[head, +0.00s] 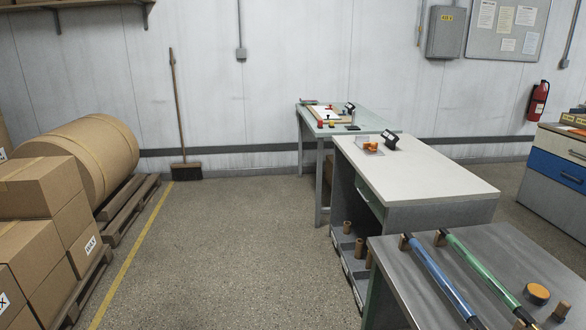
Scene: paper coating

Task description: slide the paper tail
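Neither of my grippers shows in the head view. No loose paper tail can be made out clearly. A flat white sheet (327,113) lies on the far green-topped table (375,121), among small red and yellow parts, too small to tell more. A large brown roll (88,158) lies on its side at the left.
A white-topped workbench (425,178) stands right of centre. The near metal table (405,275) holds a blue bar (440,280), a green bar (480,272) and an orange-topped disc (537,294). Cardboard boxes (38,186) and a pallet (128,207) stand left. The middle floor is clear.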

